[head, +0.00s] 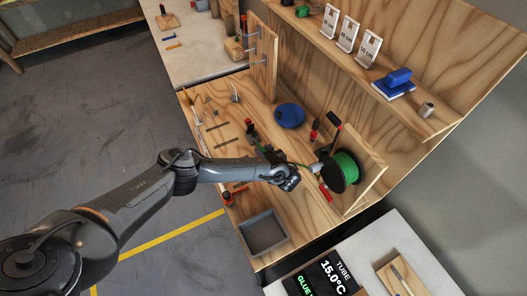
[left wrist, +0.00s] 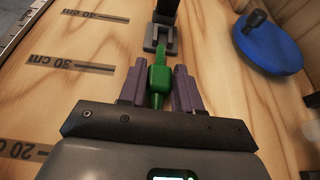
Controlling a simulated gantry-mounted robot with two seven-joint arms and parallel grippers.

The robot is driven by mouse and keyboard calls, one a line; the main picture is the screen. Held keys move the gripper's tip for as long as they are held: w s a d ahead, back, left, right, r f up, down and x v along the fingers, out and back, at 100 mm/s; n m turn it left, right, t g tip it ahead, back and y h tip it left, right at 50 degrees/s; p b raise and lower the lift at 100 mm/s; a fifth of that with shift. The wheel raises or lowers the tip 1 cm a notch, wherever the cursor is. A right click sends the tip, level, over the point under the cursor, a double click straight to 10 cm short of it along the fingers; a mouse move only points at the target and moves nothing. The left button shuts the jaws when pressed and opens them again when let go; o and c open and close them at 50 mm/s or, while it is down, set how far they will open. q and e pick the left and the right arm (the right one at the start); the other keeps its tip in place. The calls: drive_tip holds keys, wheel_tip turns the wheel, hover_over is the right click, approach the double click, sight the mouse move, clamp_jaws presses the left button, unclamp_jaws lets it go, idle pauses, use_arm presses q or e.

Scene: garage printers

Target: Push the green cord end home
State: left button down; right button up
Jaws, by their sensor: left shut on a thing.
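A green cord end (left wrist: 157,77) sits between the two purple-grey fingers of my left gripper (left wrist: 159,88), which is shut on it. Its narrow tip points away from me, toward a dark upright fixture (left wrist: 162,28) with a grey forked foot. The tip reaches close to that foot; I cannot tell whether it touches or is inside. In the head view my left gripper (head: 268,152) is low over the wooden bench, left of the green cord spool (head: 345,170), and a thin green cord runs between them. My right gripper is not in view.
A blue round knobbed piece (left wrist: 270,42) lies to the right of the fixture. Dark length marks (left wrist: 70,65) are on the wood at left. A grey tray (head: 263,232) stands at the bench's front. An upright wooden panel (head: 263,55) stands at the back.

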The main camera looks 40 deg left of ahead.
sight(257, 143)
use_arm(q)
drive_tip(key=shift+w+a+b, duration=0.25)
drive_tip(key=shift+w+a, duration=0.05)
drive_tip(key=shift+a, duration=0.45)
drive_tip(key=shift+w+a+b, duration=0.2)
drive_tip(key=shift+w+a, duration=0.1)
drive_tip(key=shift+a, duration=0.45)
idle(0.4)
drive_tip(key=c, duration=0.7)
unclamp_jaws()
